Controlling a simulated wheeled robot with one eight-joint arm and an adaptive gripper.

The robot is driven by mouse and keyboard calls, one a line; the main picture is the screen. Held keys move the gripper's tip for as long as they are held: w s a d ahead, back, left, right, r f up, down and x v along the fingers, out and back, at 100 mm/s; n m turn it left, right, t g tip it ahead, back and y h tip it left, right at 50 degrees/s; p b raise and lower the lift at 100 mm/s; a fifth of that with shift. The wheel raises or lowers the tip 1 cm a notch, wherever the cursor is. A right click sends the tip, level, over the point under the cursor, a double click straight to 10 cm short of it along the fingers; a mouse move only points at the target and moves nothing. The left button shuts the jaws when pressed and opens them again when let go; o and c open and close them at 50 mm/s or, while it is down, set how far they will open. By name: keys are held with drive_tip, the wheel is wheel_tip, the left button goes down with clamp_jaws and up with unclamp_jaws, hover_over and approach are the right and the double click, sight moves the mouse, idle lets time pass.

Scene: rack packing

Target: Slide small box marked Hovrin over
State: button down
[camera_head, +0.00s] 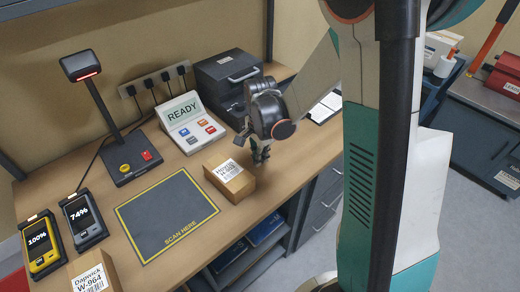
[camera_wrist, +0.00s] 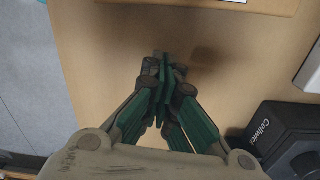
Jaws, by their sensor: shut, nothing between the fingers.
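The small box marked Hovrin (camera_head: 236,189) is brown cardboard with a white label reading W-969 or similar; the print is small. It lies on the wooden bench, just right of the dark scan mat (camera_head: 165,215). My gripper (camera_head: 261,158) points down close behind and right of the box. In the wrist view its fingers (camera_wrist: 164,62) are closed together and empty. A strip of the box (camera_wrist: 270,4) shows at the top edge there, with bare wood between it and the fingertips. I cannot tell the fingertips' height above the bench.
A READY terminal (camera_head: 190,122) stands behind the box. A scanner lamp (camera_head: 130,165) stands left of it. Two charging handhelds (camera_head: 85,220) and a Dapnick box (camera_head: 95,275) are at the left. A black Cellwick device (camera_wrist: 285,140) is at the wrist view's lower right. The mat is clear.

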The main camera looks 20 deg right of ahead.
drive_tip(key=a, duration=0.2)
drive_tip(key=a+f, duration=0.1)
drive_tip(key=shift+s+f+b, duration=0.1)
drive_tip(key=shift+s+b, duration=0.2)
drive_tip(key=shift+b, duration=0.05)
drive_tip(key=shift+s+a, duration=0.1)
drive_tip(key=shift+a, duration=0.35)
drive_tip(key=shift+a, duration=0.15)
drive_tip(key=s+a, duration=0.1)
drive_tip(key=a, duration=0.5)
drive_tip(key=s+a+b, duration=0.1)
drive_tip(key=a, duration=0.6)
drive_tip(key=s+a, duration=0.1)
drive_tip(key=a, duration=0.6)
drive_tip(key=shift+s+a, duration=0.15)
drive_tip(key=shift+s, duration=0.25)
